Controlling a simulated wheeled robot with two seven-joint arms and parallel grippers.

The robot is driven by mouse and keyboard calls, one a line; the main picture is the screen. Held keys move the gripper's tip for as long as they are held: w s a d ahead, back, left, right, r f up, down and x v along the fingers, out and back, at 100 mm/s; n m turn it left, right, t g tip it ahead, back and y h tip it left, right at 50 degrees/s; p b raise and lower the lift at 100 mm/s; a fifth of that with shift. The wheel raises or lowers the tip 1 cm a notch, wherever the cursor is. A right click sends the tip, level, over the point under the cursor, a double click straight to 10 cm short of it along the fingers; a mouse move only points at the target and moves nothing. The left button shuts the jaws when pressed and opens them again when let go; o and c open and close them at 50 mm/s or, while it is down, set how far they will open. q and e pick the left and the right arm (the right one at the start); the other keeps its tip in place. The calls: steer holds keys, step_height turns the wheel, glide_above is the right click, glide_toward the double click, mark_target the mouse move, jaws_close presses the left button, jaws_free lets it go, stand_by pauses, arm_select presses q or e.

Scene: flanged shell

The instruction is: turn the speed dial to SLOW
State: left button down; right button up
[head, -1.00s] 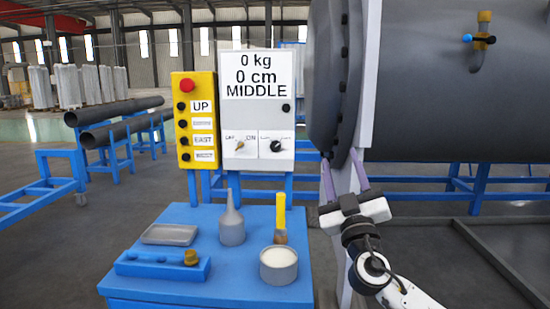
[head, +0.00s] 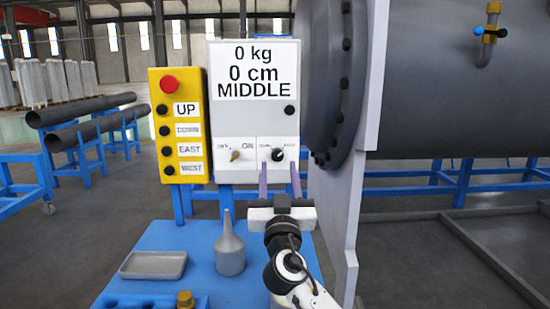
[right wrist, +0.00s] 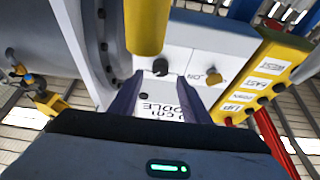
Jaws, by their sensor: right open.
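The speed dial (head: 277,154) is a black knob at the lower right of the white control box (head: 228,110), between two small labels. The display reads "0 kg, 0 cm, MIDDLE". My right gripper (head: 279,178) is open and empty, just below and in front of the dial, with its purple fingers pointing up at the box. In the right wrist view the dial (right wrist: 161,66) shows upside down, ahead of and between the open fingers (right wrist: 160,92), apart from them. My left gripper is not in view.
A yellow-knobbed switch (head: 235,155) sits left of the dial. The yellow button box (head: 179,125) stands further left. A grey flanged shell (head: 440,80) is close on the right. A grey bottle (head: 229,250) and tray (head: 153,265) are on the blue table. A yellow cylinder (right wrist: 147,25) shows near the fingers.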

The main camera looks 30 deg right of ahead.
mark_target(278, 157)
steer(key=x, duration=0.4)
steer(key=shift+f+p, duration=0.1)
steer(key=shift+p, duration=0.25)
steer(key=shift+c, duration=1)
steer(key=c, duration=0.8)
steer(key=shift+c, duration=0.2)
